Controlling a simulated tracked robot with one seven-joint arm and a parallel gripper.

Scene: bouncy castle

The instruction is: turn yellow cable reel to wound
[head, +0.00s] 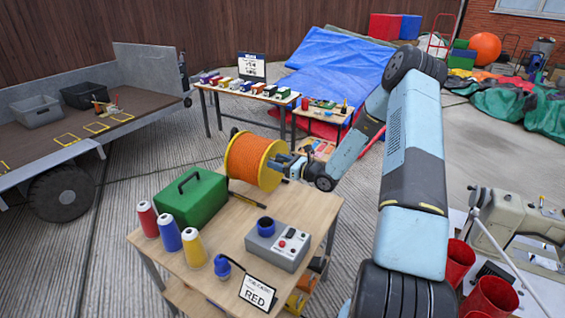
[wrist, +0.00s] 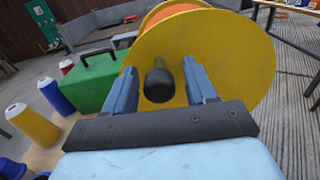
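The yellow cable reel (head: 275,165) stands at the back edge of the wooden table, with orange cable (head: 245,157) wound around its drum. In the wrist view its yellow flange (wrist: 232,50) fills the middle, and a black crank knob (wrist: 159,84) sticks out toward me. My gripper (wrist: 158,80) is open, with one blue finger on each side of the knob. Gaps show between the knob and both fingers, so it is not clamped. In the head view my gripper (head: 290,163) is at the reel's right face. The knob is hidden there.
On the table (head: 222,238) are a green case (head: 190,200), red, blue and yellow thread cones, a grey control box (head: 277,246), a blue plug (head: 222,265) and a card reading RED (head: 258,293). A trailer (head: 90,120) is at left.

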